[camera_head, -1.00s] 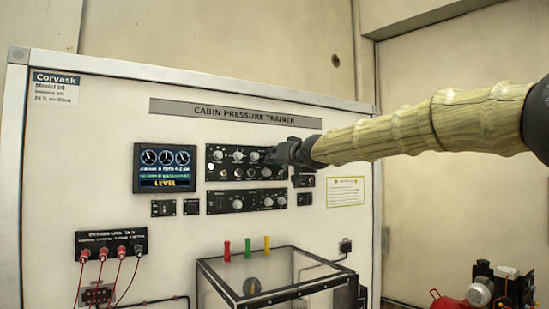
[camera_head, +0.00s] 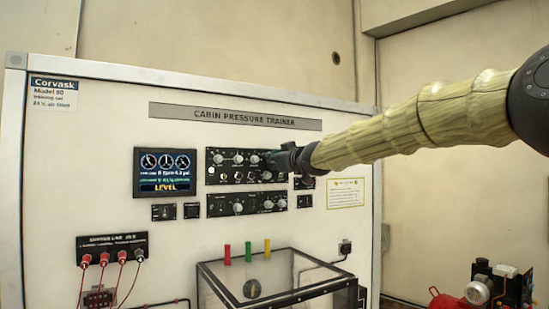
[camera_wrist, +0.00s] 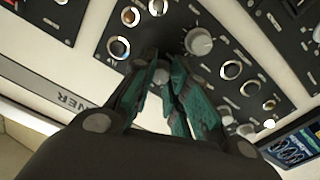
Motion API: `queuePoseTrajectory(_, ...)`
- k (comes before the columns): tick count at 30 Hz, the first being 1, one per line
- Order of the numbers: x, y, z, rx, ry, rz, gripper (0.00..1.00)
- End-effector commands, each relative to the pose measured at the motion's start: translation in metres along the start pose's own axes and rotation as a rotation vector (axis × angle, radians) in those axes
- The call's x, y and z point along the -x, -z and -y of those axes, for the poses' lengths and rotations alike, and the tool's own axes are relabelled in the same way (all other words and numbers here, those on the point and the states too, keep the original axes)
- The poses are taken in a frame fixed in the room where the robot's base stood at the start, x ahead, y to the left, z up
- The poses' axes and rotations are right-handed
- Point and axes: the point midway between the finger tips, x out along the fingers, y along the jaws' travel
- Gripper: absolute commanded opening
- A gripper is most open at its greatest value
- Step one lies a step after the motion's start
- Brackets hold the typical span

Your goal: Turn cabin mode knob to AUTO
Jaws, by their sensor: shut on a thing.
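The upper black control panel (camera_head: 232,177) has several pale knobs and round fittings. My gripper (camera_head: 274,160) reaches in from the right and covers the panel's right end. In the wrist view, which is turned over, the two green-and-black fingers of my gripper (camera_wrist: 163,75) are closed around a small pale knob (camera_wrist: 161,74). A larger pale knob (camera_wrist: 198,42) stands free beside the fingers. The labels are too small to read, so I cannot tell which knob is the cabin mode knob or where its pointer stands.
A lower knob panel (camera_head: 222,205) sits just below. A lit display (camera_head: 164,171) reading LEVEL is at the left. A clear box (camera_head: 225,278) juts out below, with red, green and yellow pieces above it. A compressor (camera_head: 490,285) stands at lower right.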

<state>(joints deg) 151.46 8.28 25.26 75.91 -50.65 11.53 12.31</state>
Motion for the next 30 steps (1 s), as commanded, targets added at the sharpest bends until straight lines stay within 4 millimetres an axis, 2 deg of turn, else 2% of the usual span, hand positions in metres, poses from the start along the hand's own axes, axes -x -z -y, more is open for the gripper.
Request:
queuePoseTrajectory(6,0.0003,0.0027,-0.0008,0.167,0.000,-0.008,0.00)
queuePoseTrajectory(15,0.0003,0.0017,-0.0006,0.312,0.001,-0.012,0.00)
queuePoseTrajectory(30,0.0004,0.0018,-0.0006,0.359,0.001,-0.015,0.00)
